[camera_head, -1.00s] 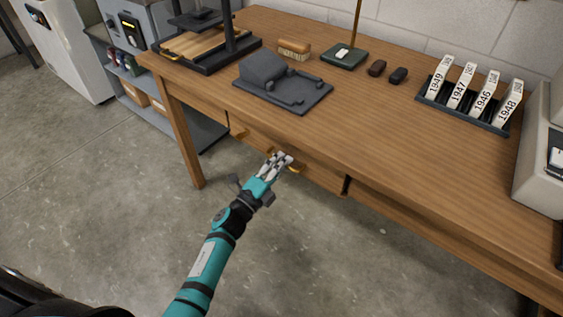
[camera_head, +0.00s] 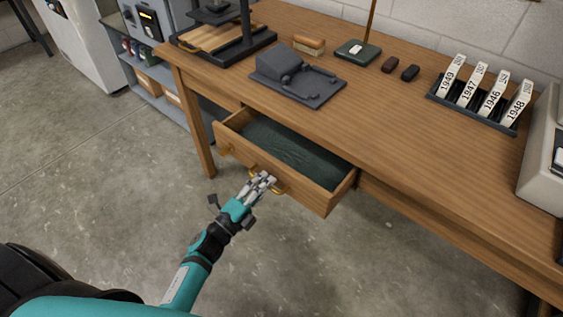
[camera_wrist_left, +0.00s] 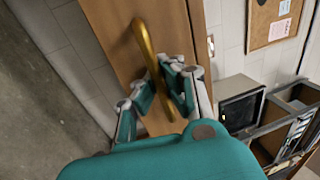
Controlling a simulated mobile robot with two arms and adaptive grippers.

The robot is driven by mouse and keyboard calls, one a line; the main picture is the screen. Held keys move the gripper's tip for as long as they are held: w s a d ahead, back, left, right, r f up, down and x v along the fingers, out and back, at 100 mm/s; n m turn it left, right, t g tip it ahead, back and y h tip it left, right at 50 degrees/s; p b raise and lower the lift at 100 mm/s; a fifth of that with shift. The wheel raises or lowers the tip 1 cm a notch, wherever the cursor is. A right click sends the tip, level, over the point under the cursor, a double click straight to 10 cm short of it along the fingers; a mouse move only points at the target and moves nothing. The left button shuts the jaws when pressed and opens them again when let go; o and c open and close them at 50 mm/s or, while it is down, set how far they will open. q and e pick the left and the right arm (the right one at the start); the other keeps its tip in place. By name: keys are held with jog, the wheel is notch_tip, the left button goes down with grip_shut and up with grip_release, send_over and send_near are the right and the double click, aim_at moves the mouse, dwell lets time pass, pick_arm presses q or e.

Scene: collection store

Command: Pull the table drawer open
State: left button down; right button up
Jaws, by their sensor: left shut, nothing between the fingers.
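The table drawer (camera_head: 318,198) stands pulled out from under the wooden table, its dark green inside (camera_head: 290,150) showing and looking empty. Its wooden front also shows in the left wrist view (camera_wrist_left: 115,35). A brass handle (camera_wrist_left: 143,40) on the front runs down beside the fingers in that view; part of it shows in the head view (camera_head: 281,190). My left gripper (camera_head: 263,181) is shut at this handle, in front of the drawer. I cannot tell exactly where the fingers touch the handle. My right gripper is not in view.
The wooden tabletop (camera_head: 400,130) bears a grey sculpted slab (camera_head: 295,78), a brush (camera_head: 309,45), a press (camera_head: 225,40) and a rack of numbered tags (camera_head: 470,112). A table leg (camera_head: 193,120) stands left of the drawer. The floor before the drawer is clear.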

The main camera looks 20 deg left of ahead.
pick_arm(q)
jog(key=r+p+v, duration=0.1)
jog(key=r+v, duration=0.2)
jog(key=v, duration=1.1)
jog(key=shift+s+a+f, duration=0.2)
jog(key=shift+s+a, duration=0.05)
jog(key=shift+s, duration=0.4)
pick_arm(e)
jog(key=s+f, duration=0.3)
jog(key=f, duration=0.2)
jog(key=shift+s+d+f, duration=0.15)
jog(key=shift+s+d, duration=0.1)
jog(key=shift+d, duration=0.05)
pick_arm(q)
jog(key=c, duration=2)
grip_release()
jog(key=o, duration=0.6)
jog(key=v, duration=1.2)
jog(key=shift+r, duration=0.1)
